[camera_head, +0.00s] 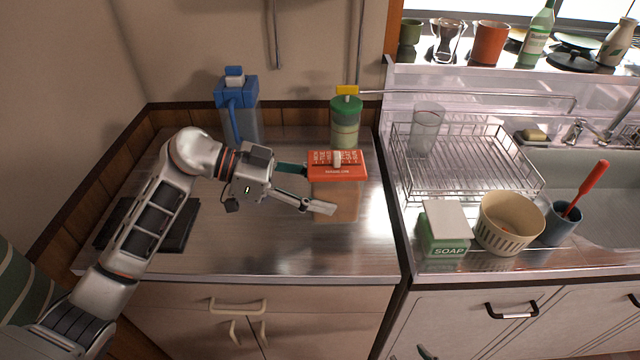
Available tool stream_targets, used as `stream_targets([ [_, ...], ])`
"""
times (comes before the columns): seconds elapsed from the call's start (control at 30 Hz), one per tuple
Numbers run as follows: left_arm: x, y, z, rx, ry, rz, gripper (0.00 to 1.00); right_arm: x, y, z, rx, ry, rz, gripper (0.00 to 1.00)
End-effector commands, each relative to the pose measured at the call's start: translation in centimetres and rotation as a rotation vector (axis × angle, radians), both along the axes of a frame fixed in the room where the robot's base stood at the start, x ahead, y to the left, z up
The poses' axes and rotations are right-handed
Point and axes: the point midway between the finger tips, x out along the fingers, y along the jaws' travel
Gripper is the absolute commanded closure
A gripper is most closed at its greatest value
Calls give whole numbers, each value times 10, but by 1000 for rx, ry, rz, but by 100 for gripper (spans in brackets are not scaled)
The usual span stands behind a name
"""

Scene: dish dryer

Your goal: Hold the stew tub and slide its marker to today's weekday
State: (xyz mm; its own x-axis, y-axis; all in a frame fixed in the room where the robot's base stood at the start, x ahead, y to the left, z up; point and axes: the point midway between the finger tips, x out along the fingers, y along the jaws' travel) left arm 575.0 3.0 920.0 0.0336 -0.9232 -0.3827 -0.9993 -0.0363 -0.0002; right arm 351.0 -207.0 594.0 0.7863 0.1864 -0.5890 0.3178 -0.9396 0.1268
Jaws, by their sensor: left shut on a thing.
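The stew tub (348,188) has a see-through brownish body and an orange-red lid (353,173) with rows of white lettering. It stands on the steel counter, left of the drying rack. A small pale marker (337,158) sits near the middle of the lid. The letters are too small to read, so I cannot tell which day it is at. My left gripper (318,189) reaches in from the left and is shut on the stew tub, with one finger across its near side below the lid. The other finger is partly hidden. My right gripper is not in view.
A blue-topped jug (240,110) and a green-lidded jar (345,125) stand behind the tub. A dark flat mat (180,225) lies at left. The wire rack (470,165), soap box (443,232) and cream basket (508,225) stand at right. The counter's front is clear.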

Motion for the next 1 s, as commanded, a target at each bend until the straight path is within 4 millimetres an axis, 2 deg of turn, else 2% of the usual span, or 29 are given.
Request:
stream_targets([
  [0.7, 0, 0, -34, -3, -1, 0, 91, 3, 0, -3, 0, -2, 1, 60],
  [1.0, 0, 0, -41, -4, -2, -1, 91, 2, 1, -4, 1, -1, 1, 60],
])
